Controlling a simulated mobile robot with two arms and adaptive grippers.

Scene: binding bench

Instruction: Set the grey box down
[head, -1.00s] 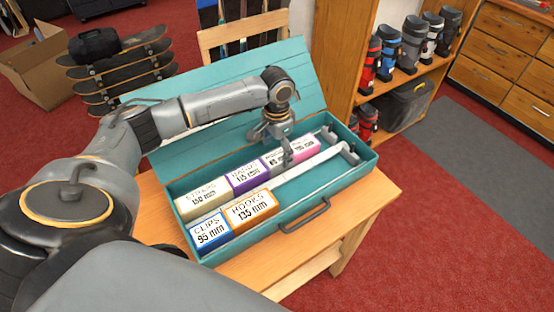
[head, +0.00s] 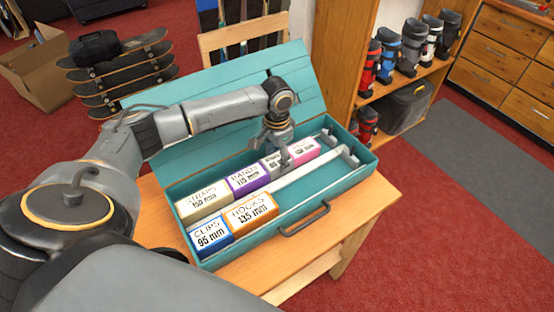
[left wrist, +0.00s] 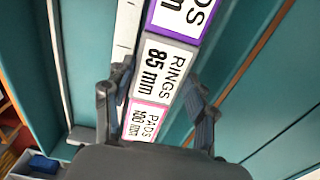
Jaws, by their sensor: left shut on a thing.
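The grey box (left wrist: 168,68), labelled RINGS 85 mm, is in the back row of the teal toolbox (head: 222,250), between the purple BANDS box (head: 248,180) and the pink PADS box (head: 303,150). My left gripper (left wrist: 157,88) is shut on the grey box, one finger on each side. In the head view the left gripper (head: 279,152) partly covers the grey box (head: 271,166). The grey box's top looks roughly level with its neighbours. Its underside is hidden, so I cannot tell whether it touches the toolbox floor. My right gripper is not in view.
The cream STRAPS box (head: 204,203) is at the row's left end. The orange HOOKS box (head: 251,211) and blue CLIPS box (head: 210,235) stand in the front compartment, whose right part is empty. A light divider rail (head: 312,170) separates the rows. The open lid (head: 205,95) stands behind.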

